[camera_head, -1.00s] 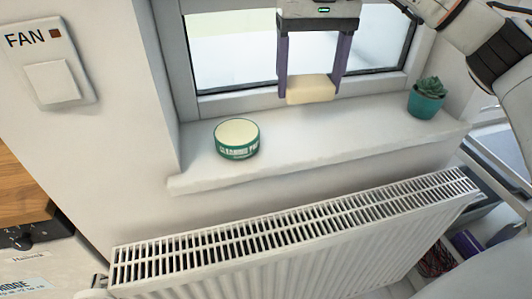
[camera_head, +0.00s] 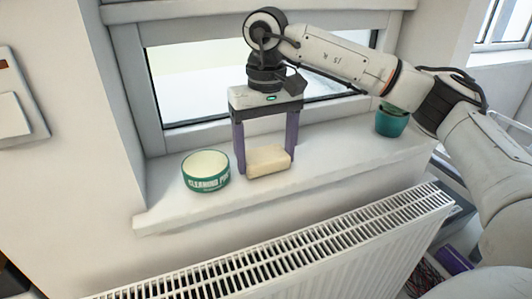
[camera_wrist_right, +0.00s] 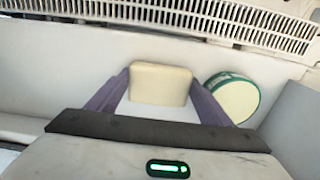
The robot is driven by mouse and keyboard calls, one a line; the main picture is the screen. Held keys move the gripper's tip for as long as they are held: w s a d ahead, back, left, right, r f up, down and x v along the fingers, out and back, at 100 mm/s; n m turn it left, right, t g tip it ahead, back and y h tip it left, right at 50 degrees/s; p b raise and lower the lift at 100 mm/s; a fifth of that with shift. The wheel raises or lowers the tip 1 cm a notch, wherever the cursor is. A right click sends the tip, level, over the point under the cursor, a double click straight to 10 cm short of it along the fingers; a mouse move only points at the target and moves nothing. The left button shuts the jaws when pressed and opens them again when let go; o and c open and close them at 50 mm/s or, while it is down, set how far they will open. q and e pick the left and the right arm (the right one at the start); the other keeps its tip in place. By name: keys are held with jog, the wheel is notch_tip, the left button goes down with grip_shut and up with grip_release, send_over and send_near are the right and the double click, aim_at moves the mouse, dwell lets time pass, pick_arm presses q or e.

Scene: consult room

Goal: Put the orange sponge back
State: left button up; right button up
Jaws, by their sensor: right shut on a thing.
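A pale cream block (camera_head: 268,160), sponge-shaped and not orange in these views, is held between the two purple fingers of my right gripper (camera_head: 266,157). The gripper points down and is shut on the block's two ends. The block is at or just over the white window sill (camera_head: 330,160); I cannot tell whether it touches. In the right wrist view the block (camera_wrist_right: 160,84) sits between the fingertips. No orange sponge shows. My left gripper is not in view.
A round green and white tin (camera_head: 206,172) labelled as cleaning paste stands on the sill just left of the gripper. A teal plant pot (camera_head: 391,121) stands farther right, partly behind my arm. A white radiator (camera_head: 300,262) is below the sill. The sill between block and pot is clear.

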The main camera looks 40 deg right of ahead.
aim_at(266, 156)
jog(key=o, duration=0.5)
jog(key=shift+f, duration=0.15)
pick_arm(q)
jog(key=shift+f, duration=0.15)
pick_arm(e)
jog(key=o, duration=0.5)
jog(key=shift+c, duration=0.2)
pick_arm(q)
jog(key=p, duration=0.1)
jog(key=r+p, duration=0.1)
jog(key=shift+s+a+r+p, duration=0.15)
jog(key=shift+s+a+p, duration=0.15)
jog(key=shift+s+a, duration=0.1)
pick_arm(e)
notch_tip(266, 156, up, 12)
jog(key=shift+r, duration=0.2)
